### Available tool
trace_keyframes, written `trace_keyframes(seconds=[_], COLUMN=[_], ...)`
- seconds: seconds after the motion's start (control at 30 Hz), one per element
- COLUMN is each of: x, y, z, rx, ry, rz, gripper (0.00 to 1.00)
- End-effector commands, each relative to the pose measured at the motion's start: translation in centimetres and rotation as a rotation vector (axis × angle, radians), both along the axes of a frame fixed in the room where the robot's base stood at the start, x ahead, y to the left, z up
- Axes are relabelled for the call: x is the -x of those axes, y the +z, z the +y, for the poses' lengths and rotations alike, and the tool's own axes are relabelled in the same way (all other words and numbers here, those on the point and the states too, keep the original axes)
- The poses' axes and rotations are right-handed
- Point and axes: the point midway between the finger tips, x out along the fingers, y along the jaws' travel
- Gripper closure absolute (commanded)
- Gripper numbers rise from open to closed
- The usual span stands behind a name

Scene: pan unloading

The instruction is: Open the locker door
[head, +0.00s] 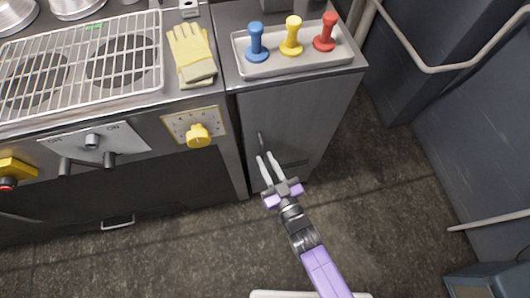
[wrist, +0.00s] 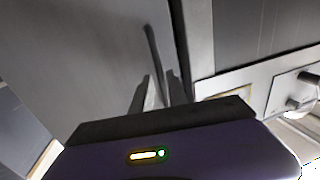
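The locker is the grey cabinet under the tray, and its door (head: 290,115) looks shut. A thin dark upright handle (head: 261,142) is near the door's left edge. In the wrist view the handle (wrist: 152,50) stands out from the grey door (wrist: 95,60), and its lower end passes down between the finger outlines. My gripper (head: 265,156) is in front of the door at the handle's lower end. Its two pale fingers are apart, with a narrow gap. Whether they touch the handle cannot be told.
A tray (head: 285,66) with blue, yellow and red-handled stamps-like pieces is on the locker top. Left is a stove (head: 120,110) with a rack, yellow gloves (head: 192,52) and a yellow knob (head: 198,136). The floor (head: 200,245) in front is clear. A dark cabinet with a rail (head: 440,68) stands right.

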Motion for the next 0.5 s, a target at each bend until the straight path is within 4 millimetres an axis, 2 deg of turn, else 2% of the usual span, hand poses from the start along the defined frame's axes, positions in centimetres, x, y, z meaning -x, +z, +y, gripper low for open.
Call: trace_keyframes(seconds=[0.2,0.5], x=[-2.2,-2.7], y=[0.0,0.0], z=[1.2,1.4], rx=[-0.001,-0.001], ry=[0.001,0.000], rz=[0.000,0.000], gripper=[0.81,0.81])
